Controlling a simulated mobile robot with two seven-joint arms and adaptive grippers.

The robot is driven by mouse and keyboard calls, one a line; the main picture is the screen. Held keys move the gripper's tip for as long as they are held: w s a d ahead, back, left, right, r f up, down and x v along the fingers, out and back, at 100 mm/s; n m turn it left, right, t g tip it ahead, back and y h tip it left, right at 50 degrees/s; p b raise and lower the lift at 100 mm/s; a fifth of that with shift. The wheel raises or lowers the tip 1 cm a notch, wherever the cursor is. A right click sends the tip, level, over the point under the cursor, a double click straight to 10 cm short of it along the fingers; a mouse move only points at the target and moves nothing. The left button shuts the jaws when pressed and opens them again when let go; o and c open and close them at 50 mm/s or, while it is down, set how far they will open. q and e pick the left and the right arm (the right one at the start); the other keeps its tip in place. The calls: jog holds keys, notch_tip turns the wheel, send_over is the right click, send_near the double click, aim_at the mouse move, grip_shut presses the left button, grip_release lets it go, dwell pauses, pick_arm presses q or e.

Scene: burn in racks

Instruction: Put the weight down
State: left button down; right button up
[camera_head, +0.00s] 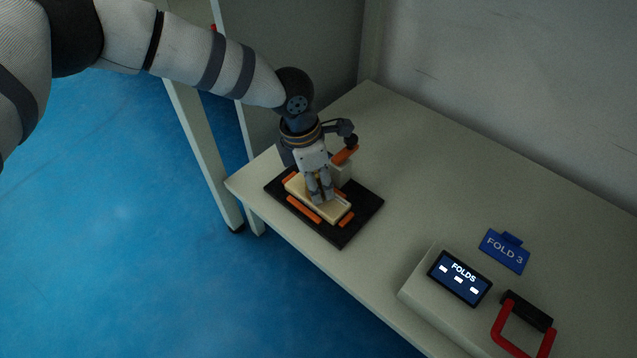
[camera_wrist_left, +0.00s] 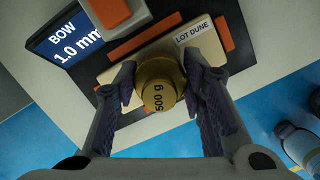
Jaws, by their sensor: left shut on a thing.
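In the left wrist view a brass weight (camera_wrist_left: 158,82) marked "500 g" sits between the fingers of my left gripper (camera_wrist_left: 160,92), which is shut on it. Beneath it is a cream block (camera_wrist_left: 202,48) labelled "LOT DUNE", lying between orange strips on a black base plate (camera_head: 343,233). I cannot tell whether the weight touches the block. In the head view my left gripper (camera_head: 320,192) is over the cream block (camera_head: 298,187) and hides the weight. My right gripper is not in view.
A grey post with an orange arm (camera_head: 345,154) stands at the plate's back edge. A dark display (camera_wrist_left: 65,42) reads "BOW 1.0 mm". To the right on the table are a "FOLDS" screen (camera_head: 460,277), a blue "FOLD 3" tag (camera_head: 504,251) and a red handle (camera_head: 510,343). The table between is clear.

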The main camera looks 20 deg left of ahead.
pick_arm(q)
jog(key=shift+r, duration=0.1)
jog(key=c, duration=1)
grip_release()
jog(key=shift+c, duration=0.2)
notch_tip(320, 180, up, 12)
jog(key=s+a+p, duration=0.1)
jog(key=p, duration=0.4)
jog(key=shift+s+a, duration=0.25)
jog(key=shift+a, duration=0.05)
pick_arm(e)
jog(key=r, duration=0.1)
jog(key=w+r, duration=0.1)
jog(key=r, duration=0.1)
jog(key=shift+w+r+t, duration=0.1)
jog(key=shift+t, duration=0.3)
pick_arm(q)
jog(key=shift+f, duration=0.2)
